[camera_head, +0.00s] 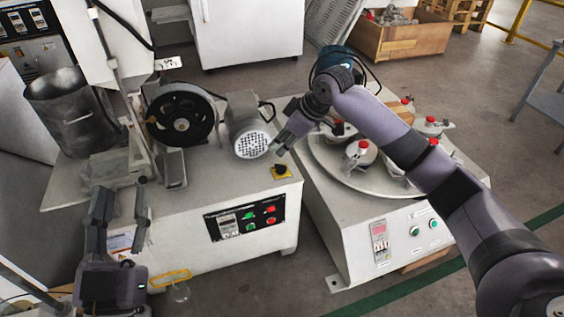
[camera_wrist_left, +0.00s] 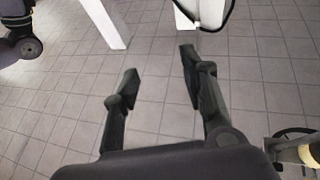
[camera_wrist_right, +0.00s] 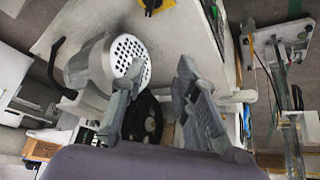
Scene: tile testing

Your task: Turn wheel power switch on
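A black rotary knob on a yellow plate (camera_head: 281,171) sits on the top right front corner of the grey machine table (camera_head: 225,187). I take it to be the wheel power switch. It shows in part at the top edge of the right wrist view (camera_wrist_right: 152,5). My right gripper (camera_head: 280,148) is above and behind the knob, beside the grey motor (camera_head: 247,125), apart from the switch. Its fingers are open and empty in the right wrist view (camera_wrist_right: 160,68). My left gripper (camera_head: 120,195) is open and empty in front of the table's left part; only floor lies between its fingers (camera_wrist_left: 158,62).
A control panel (camera_head: 246,217) with red and green buttons is on the table's front. The black wheel (camera_head: 181,117) is left of the motor. A round-plate polishing machine (camera_head: 340,170) stands to the right, under my right arm. A metal bucket (camera_head: 72,105) is at the left.

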